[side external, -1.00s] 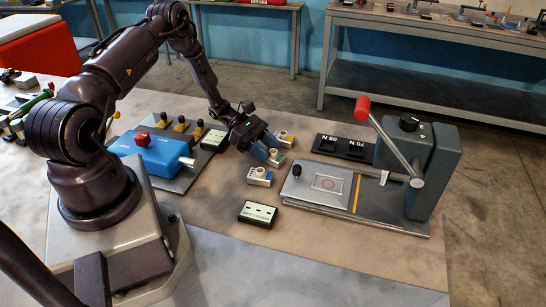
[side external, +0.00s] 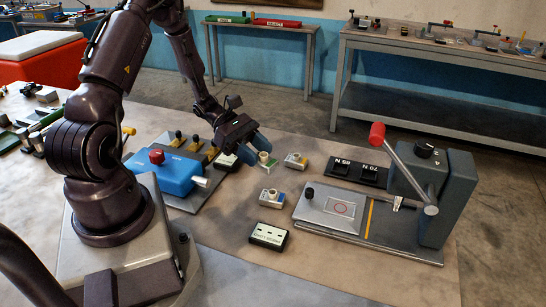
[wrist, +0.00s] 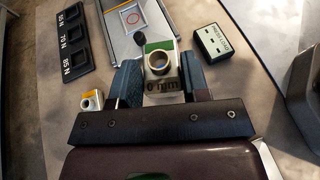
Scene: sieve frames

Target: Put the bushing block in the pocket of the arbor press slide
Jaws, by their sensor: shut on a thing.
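My gripper (side external: 254,150) is shut on a pale bushing block with a green stripe (side external: 267,160) and a round ring on top. It holds the block upright, apparently above the table. In the wrist view the block (wrist: 163,62) sits between the two blue-grey fingers. The arbor press slide (side external: 322,204) lies to the right of my gripper in the side view. Its plate carries a square outline with a red circle (side external: 341,208); I cannot tell its depth. The slide also shows at the top of the wrist view (wrist: 110,24).
Two other ringed blocks stand on the table, one yellow-marked (side external: 296,160), one blue-and-yellow (side external: 271,196). A black label box (side external: 268,237) lies near the slide. The red-knobbed press lever (side external: 400,165) rises over the slide's right part. A blue fixture (side external: 165,172) stands left.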

